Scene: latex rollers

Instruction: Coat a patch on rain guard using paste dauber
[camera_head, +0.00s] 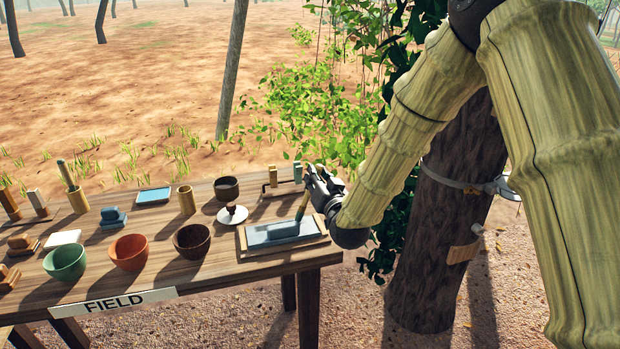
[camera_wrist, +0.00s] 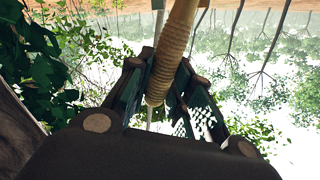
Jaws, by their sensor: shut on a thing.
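My gripper (camera_head: 313,186) is shut on a slim upright stick with a tan, ribbed handle, which looks like the paste dauber (camera_head: 302,207). In the wrist view the handle (camera_wrist: 178,45) stands between the fingers (camera_wrist: 165,85). Its lower end is over a wood-framed dark glossy panel (camera_head: 258,237) at the table's right end. I cannot tell whether it touches. A blue-grey patch or block (camera_head: 284,230) shows on the panel. This panel may be the rain guard; a pale band (camera_head: 447,181) also circles the tree trunk, so I cannot be certain.
The wooden table (camera_head: 190,266) holds a green bowl (camera_head: 65,262), an orange bowl (camera_head: 129,252), a brown bowl (camera_head: 192,241), a dark cup (camera_head: 227,189) and a white-based stand (camera_head: 232,215). The tree trunk (camera_head: 440,260) stands right of the table.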

